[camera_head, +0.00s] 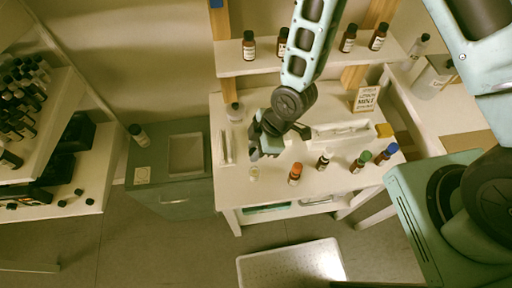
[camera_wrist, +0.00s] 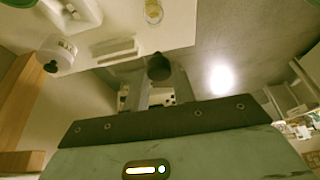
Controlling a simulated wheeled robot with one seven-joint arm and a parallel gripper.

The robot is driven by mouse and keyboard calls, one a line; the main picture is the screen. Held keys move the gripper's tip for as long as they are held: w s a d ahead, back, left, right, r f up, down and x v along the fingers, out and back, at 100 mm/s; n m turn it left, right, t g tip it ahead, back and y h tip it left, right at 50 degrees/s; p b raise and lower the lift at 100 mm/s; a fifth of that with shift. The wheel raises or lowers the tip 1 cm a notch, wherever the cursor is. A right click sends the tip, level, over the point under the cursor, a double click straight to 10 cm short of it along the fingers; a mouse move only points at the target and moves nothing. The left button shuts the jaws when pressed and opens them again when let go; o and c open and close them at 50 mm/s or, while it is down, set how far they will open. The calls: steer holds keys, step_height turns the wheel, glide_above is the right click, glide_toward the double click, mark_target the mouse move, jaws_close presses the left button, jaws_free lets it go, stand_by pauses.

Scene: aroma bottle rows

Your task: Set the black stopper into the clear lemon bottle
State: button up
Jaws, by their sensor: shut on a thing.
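The black stopper (camera_wrist: 159,67) is held between the two fingertips of my gripper (camera_wrist: 160,75) in the wrist view. In the head view my gripper (camera_head: 254,153) is over the left part of the white table, and the stopper cannot be made out there. A small clear bottle (camera_head: 253,174) with pale yellow contents stands near the table's front left edge, close to the gripper. It also shows in the wrist view (camera_wrist: 153,12), seen from above with no stopper in it, apart from the held stopper. Its label cannot be read.
Bottles with orange (camera_head: 295,174), black (camera_head: 323,160), green (camera_head: 361,161) and blue (camera_head: 387,152) caps stand along the table to the right. A white jar (camera_head: 234,112) stands behind left, and a sign (camera_head: 366,99) at the back. A shelf (camera_head: 262,67) with brown bottles hangs behind.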

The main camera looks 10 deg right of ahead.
steer(key=b, duration=0.5)
glide_above(251, 169)
steer(key=d, duration=0.2)
steer(key=shift+a+f, duration=0.15)
steer(key=shift+f, duration=1.35)
steer(key=shift+a+f, duration=0.1)
steer(key=shift+f, duration=1.35)
steer(key=shift+f+b, duration=1.45)
steer(key=shift+b, duration=0.25)
steer(key=o, duration=1)
steer(key=shift+o, duration=0.2)
steer(key=shift+r, duration=0.1)
steer(key=v, duration=1.7)
steer(key=shift+d+p, duration=0.15)
steer(key=shift+p, duration=0.3)
